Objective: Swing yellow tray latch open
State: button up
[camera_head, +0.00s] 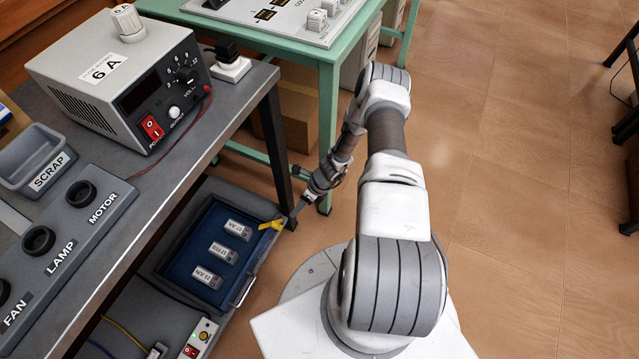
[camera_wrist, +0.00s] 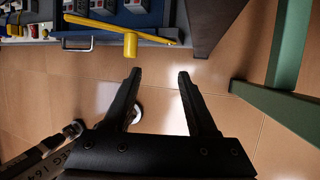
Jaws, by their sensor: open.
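The yellow latch (camera_head: 271,225) sits at the right edge of the blue tray (camera_head: 185,257), low under the grey bench. In the wrist view the latch (camera_wrist: 125,30) is a long yellow bar along the tray's edge, with a short knob (camera_wrist: 130,46) sticking out toward me. My gripper (camera_head: 292,216) is at the tray's corner, close to the latch. In the wrist view my gripper (camera_wrist: 159,74) is open and empty, with its fingers apart. The knob lies beyond and a little left of the left fingertip, apart from it.
The tray holds several labelled grey blocks (camera_head: 222,253) and has a metal handle (camera_head: 244,291) on its front. A dark bench leg (camera_head: 276,150) stands just behind my gripper, and a green table leg (camera_head: 328,130) to its right. Open floor (camera_head: 520,200) lies at right.

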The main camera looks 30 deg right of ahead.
jog(key=w+d+r, duration=0.1)
jog(key=d+r, duration=0.5)
jog(key=d, duration=0.2)
jog(key=shift+r+p, duration=0.15)
jog(key=shift+p, duration=0.2)
dwell(0.5)
jog(key=shift+r, duration=0.1)
dwell(0.4)
jog(key=p+v, duration=0.4)
jog(key=v, duration=1.3)
jog(key=shift+s+d+r, duration=0.1)
